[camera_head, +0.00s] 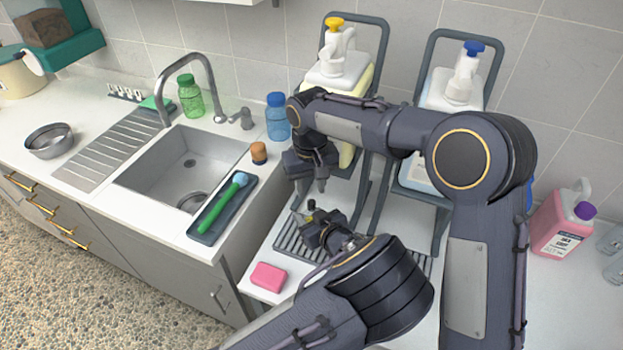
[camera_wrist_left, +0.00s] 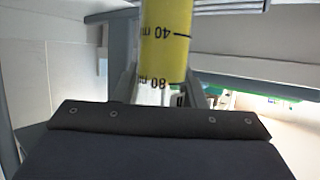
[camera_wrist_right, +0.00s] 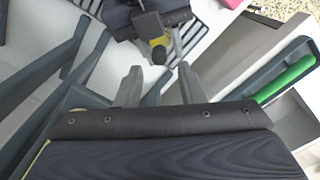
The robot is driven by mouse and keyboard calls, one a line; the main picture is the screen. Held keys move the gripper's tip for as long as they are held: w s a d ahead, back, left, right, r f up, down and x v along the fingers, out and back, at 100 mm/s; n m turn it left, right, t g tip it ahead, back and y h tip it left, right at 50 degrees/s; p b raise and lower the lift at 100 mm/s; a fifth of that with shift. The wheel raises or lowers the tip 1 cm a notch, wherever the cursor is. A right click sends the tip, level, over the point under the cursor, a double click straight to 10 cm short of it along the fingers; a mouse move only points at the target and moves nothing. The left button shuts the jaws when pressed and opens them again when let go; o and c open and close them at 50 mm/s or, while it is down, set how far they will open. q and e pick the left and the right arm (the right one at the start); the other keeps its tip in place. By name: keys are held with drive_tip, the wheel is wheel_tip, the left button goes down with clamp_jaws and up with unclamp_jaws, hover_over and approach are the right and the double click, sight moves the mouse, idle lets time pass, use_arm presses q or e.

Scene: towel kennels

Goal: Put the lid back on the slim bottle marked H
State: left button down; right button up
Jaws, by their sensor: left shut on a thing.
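My left gripper (camera_head: 314,219) is shut on a slim yellow cylinder, seen in the left wrist view (camera_wrist_left: 166,40) with dark 40 and 80 ml marks. In the right wrist view a small yellow piece with a dark round end (camera_wrist_right: 158,52) shows at my left gripper. No H is visible. I cannot tell whether the dark end is a lid or an opening. My right gripper (camera_head: 320,186) points down just above; its fingers (camera_wrist_right: 160,78) are apart with nothing between them. No separate loose lid can be made out.
A slotted drain grid (camera_head: 290,240) lies below the grippers. Pump bottles stand in grey frames (camera_head: 433,40) behind. A pink sponge (camera_head: 268,277), a tray with a green brush (camera_head: 222,204), a brown-capped jar (camera_head: 259,152) and the sink (camera_head: 185,165) are left. A pink jug (camera_head: 562,222) stands right.

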drive_tip(key=n, duration=0.5)
drive_tip(key=shift+s+a+f, duration=0.2)
drive_tip(key=shift+a+f, duration=0.05)
drive_tip(key=shift+f, duration=0.1)
drive_tip(key=n, duration=0.3)
drive_tip(key=shift+s+a+f, duration=0.1)
drive_tip(key=shift+f, duration=0.05)
drive_tip(key=n, duration=0.5)
drive_tip(key=shift+s+a+f+n, duration=0.1)
drive_tip(key=shift+a+f+n, duration=0.05)
drive_tip(key=shift+a+n, duration=0.15)
drive_tip(key=shift+w+d+r+n, duration=0.2)
drive_tip(key=shift+r+n, duration=0.6)
drive_tip(key=shift+n, duration=3.8)
drive_tip(key=shift+w+d+r+n, duration=0.1)
drive_tip(key=shift+d+r+n, duration=0.45)
drive_tip(key=shift+n, duration=4.05)
drive_tip(key=shift+w+r+n, duration=0.15)
drive_tip(key=shift+r+n, duration=0.85)
drive_tip(key=shift+n, duration=3.6)
